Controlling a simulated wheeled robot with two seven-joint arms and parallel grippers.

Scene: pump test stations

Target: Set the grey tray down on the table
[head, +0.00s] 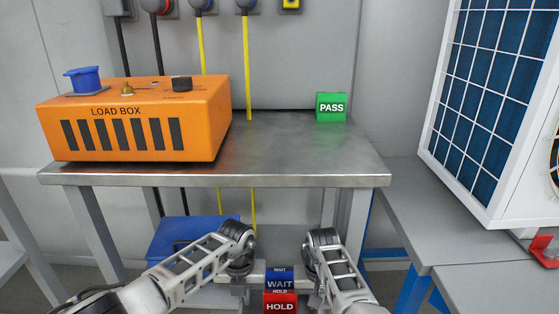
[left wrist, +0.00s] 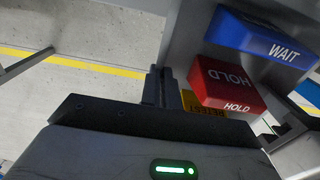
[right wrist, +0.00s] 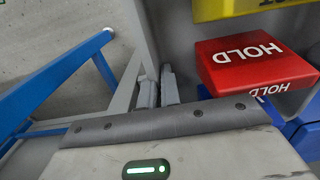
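The grey tray (head: 256,279) is low at the bottom of the head view, in front of the steel table (head: 290,150) and below its top. It carries a blue WAIT block (head: 280,284) and a red HOLD block (head: 281,307). My left gripper (left wrist: 162,88) is shut on the tray's wall at the left side. My right gripper (right wrist: 157,90) is shut on the wall at the right side. A yellow block (right wrist: 245,8) also shows in the right wrist view. The tray's near part is cut off in the head view.
An orange load box (head: 140,120) fills the table's left part. A green PASS block (head: 331,107) stands at the back right. The table's middle and front right are bare. A side bench (head: 410,200) with a large panelled unit (head: 490,110) stands to the right.

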